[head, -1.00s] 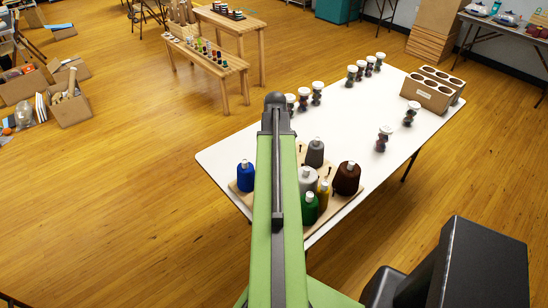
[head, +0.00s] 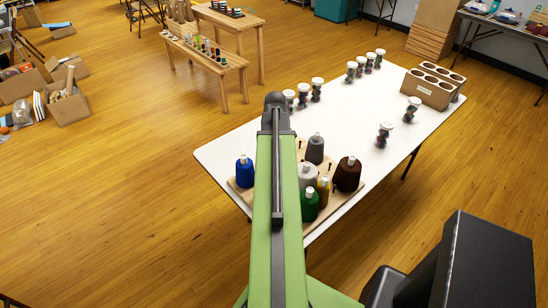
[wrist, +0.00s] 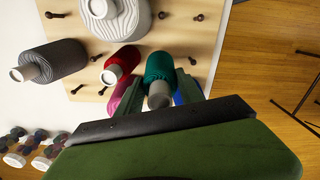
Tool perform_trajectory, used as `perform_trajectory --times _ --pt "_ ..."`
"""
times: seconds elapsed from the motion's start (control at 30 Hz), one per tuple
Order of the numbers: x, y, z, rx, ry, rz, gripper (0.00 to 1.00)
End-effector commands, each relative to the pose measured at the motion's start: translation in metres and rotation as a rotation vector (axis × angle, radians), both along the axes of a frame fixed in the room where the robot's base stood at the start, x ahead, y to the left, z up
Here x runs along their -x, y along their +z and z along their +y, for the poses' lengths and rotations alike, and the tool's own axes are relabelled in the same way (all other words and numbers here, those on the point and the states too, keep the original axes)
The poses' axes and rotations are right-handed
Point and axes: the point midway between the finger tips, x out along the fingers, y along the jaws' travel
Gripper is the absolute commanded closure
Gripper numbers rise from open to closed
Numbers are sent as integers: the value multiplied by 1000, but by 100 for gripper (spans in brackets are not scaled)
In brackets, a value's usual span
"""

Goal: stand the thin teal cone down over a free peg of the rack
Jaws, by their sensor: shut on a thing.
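The thin teal cone (wrist: 160,66) is between the fingers of my gripper (wrist: 160,92) in the wrist view, its pale tip towards the camera. The gripper is shut on it. Behind it is the rack, a light wooden board (wrist: 228,22) with dark pegs. Bare pegs show near the cone, one just right of it (wrist: 192,60) and others higher (wrist: 197,17) and at the left (wrist: 76,89). I cannot tell whether the cone's base touches the board. In the head view the rack (head: 240,194) shows, but my arm hides the gripper and teal cone.
In the wrist view a crimson cone (wrist: 122,61) stands close left of the teal one, with pink and blue cones partly hidden by the fingers. White (wrist: 125,18) and grey (wrist: 62,60) cones stand further left. Jars and a holed box (head: 428,92) stand on the white table (head: 345,125).

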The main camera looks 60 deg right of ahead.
Motion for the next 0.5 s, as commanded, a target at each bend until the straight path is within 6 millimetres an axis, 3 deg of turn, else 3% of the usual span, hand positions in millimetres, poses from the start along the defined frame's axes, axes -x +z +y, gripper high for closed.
perform_trajectory --times 0.5 --pt "0 -29 0 0 1 0 98"
